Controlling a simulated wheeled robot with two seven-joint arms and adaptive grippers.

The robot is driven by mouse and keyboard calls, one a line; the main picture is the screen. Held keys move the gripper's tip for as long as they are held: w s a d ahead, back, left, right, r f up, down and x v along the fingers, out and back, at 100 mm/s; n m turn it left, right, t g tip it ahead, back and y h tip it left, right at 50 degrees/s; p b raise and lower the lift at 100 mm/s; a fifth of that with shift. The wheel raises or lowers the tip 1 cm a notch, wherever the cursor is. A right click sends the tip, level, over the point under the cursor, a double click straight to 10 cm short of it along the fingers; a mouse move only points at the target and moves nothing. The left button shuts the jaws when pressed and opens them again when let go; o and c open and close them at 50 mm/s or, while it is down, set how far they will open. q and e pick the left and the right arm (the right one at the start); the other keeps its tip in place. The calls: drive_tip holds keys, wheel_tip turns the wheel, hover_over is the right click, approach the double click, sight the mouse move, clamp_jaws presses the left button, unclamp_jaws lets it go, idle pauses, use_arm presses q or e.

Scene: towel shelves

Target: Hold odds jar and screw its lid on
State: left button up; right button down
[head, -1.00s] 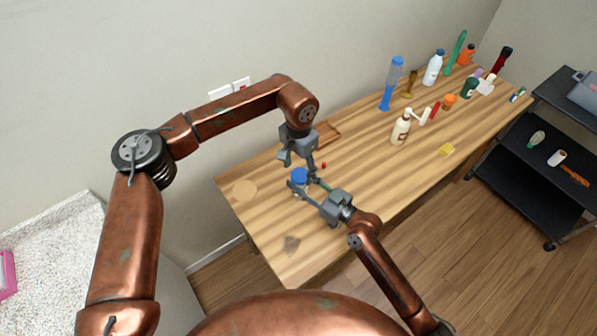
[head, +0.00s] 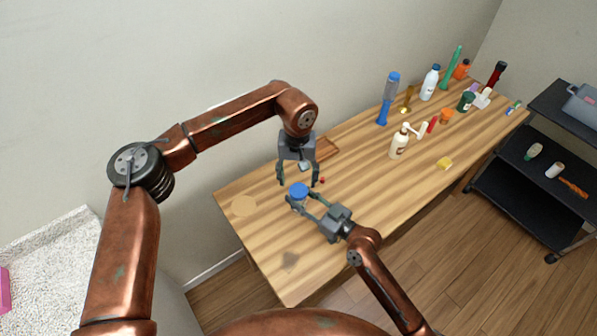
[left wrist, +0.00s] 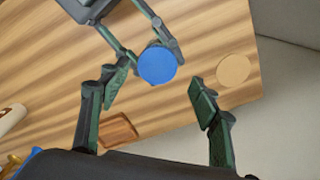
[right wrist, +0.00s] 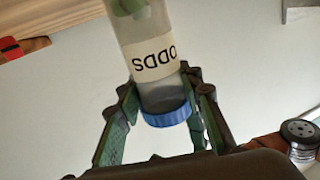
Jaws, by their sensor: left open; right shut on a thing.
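The odds jar (right wrist: 158,57) is clear, with a white ODDS label that reads upside down in the right wrist view. Its blue lid (right wrist: 168,115) sits on its mouth; how tightly it is seated cannot be told. My right gripper (head: 299,198) is shut around the jar just by the lid. The lid also shows from above in the left wrist view (left wrist: 157,65) and in the head view (head: 299,190). My left gripper (head: 298,182) is open above the jar, its fingers spread and apart from the lid.
On the wooden table (head: 340,225) are a flat round disc (head: 243,206), a shallow wooden tray (head: 326,149) and a pump bottle (head: 399,143). Several bottles and small items stand toward the far right. The near table surface is mostly clear.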

use_arm(q)
drive_tip(key=n, duration=0.6)
drive_tip(key=shift+r, duration=0.2)
drive_tip(key=n, duration=0.4)
drive_tip(key=shift+r, duration=0.1)
drive_tip(key=n, duration=0.4)
drive_tip(key=shift+d+r, duration=0.1)
drive_tip(key=shift+r, duration=0.05)
drive_tip(key=n, duration=0.6)
drive_tip(key=shift+w+r, duration=0.1)
drive_tip(key=shift+r, duration=0.1)
drive_tip(key=n, duration=0.4)
drive_tip(key=shift+r, duration=0.1)
drive_tip(key=n, duration=0.3)
drive_tip(key=shift+r+n, duration=0.15)
drive_tip(key=shift+n, duration=0.25)
drive_tip(key=n, duration=0.4)
drive_tip(key=shift+r, duration=0.1)
drive_tip(key=n, duration=0.4)
drive_tip(key=shift+r, duration=0.1)
drive_tip(key=n, duration=0.3)
drive_tip(key=shift+r+n, duration=0.1)
drive_tip(key=shift+n, duration=0.2)
drive_tip(key=n, duration=0.4)
drive_tip(key=shift+r+n, duration=0.15)
drive_tip(key=shift+n, duration=0.15)
